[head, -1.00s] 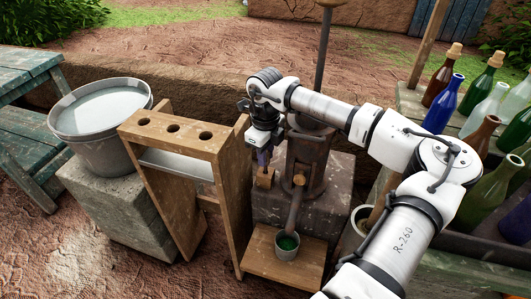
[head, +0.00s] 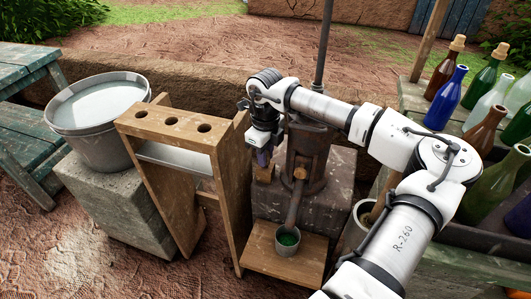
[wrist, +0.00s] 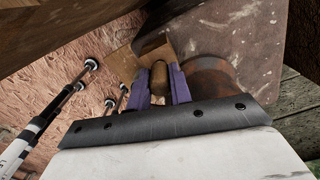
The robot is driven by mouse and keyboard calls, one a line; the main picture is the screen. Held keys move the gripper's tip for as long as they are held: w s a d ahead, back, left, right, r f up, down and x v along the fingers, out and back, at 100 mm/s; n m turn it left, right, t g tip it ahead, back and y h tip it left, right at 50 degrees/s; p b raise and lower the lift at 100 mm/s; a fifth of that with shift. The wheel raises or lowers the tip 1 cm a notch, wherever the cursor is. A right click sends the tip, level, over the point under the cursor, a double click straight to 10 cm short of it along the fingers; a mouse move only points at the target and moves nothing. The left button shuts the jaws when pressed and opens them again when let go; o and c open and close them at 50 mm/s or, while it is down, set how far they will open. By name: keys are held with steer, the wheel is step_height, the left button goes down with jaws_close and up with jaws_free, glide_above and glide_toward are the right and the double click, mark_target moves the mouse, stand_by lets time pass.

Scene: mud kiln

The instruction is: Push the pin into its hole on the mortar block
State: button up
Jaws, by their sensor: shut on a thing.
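My gripper (head: 263,158) points down beside the dark, rusty mortar (head: 305,160), which stands on a grey stone block (head: 335,185). In the wrist view, its purple fingers (wrist: 160,88) are shut on a short brown pin (wrist: 159,74). The pin's far end and the hole are hidden, so I cannot tell how deep the pin sits.
A wooden stand (head: 176,128) with three holes is left of my gripper, near a grey bucket (head: 98,148). A spout leads from the mortar to a small cup (head: 287,247) on a wooden step. Bottles (head: 445,98) stand at right.

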steer(key=shift+s+f+b, duration=0.1)
steer(key=shift+f+b, duration=0.5)
steer(key=shift+f, duration=0.15)
steer(key=o, duration=0.9)
steer(key=shift+f, duration=0.1)
steer(key=shift+o, duration=0.2)
steer(key=shift+a, duration=0.1)
step_height(320, 180, up, 9)
steer(key=p, duration=0.4)
steer(key=shift+f+p, duration=0.15)
steer(key=shift+p, duration=0.15)
